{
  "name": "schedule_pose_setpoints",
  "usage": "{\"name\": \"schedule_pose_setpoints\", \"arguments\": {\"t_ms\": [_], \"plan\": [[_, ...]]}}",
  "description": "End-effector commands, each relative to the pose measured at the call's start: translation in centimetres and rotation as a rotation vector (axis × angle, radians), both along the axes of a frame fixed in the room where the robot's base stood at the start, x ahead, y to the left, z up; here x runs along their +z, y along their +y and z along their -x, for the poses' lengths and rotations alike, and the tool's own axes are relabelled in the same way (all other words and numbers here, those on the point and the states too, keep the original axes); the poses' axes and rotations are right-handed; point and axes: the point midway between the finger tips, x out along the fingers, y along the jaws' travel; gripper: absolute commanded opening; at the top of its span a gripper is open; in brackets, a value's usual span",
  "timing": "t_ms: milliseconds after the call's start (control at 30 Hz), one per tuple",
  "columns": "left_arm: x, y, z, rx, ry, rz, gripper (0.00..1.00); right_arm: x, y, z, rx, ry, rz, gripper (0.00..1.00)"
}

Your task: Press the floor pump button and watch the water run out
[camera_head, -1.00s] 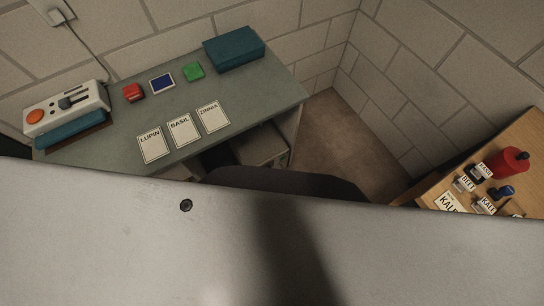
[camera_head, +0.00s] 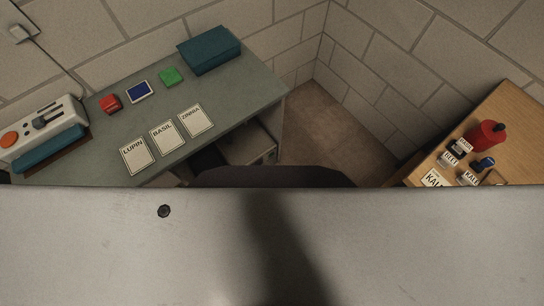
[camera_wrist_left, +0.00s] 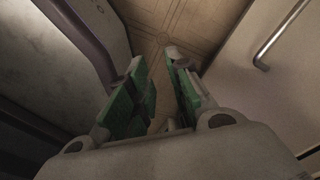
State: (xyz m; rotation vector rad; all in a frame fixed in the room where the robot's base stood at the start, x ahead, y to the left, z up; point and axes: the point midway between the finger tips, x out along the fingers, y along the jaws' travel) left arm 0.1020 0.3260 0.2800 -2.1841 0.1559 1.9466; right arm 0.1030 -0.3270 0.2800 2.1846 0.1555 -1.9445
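No floor pump button and no running water can be made out in either view. In the left wrist view my left gripper (camera_wrist_left: 163,72) has its two green-padded fingers apart with nothing between them. It points down toward a tan tiled floor (camera_wrist_left: 190,22). In the head view neither gripper shows; a large grey surface fills the lower part and hides what lies below it. A strip of brown floor (camera_head: 318,130) shows between the bench and the wooden table, with no button on it.
A grey-green bench (camera_head: 235,95) holds a white device (camera_head: 68,108) with an orange button, red, blue and green pads, named cards and a teal box (camera_head: 209,50). A wooden table (camera_head: 510,115) holds a red bottle (camera_head: 485,136). A pale panel has a metal handle (camera_wrist_left: 279,36).

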Motion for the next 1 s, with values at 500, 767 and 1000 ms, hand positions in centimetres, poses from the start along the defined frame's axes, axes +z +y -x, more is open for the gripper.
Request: {"name": "schedule_pose_setpoints", "arguments": {"t_ms": [500,767,1000], "plan": [[0.02,0.01,-0.27,0.000,-0.003,0.000,0.00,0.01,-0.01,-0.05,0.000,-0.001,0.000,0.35],[0.02,0.01,-0.27,0.000,-0.003,0.000,0.00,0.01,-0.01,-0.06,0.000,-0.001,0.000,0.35],[0.03,0.01,-0.27,0.000,-0.003,0.000,0.00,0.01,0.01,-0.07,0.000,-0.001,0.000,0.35]]}}
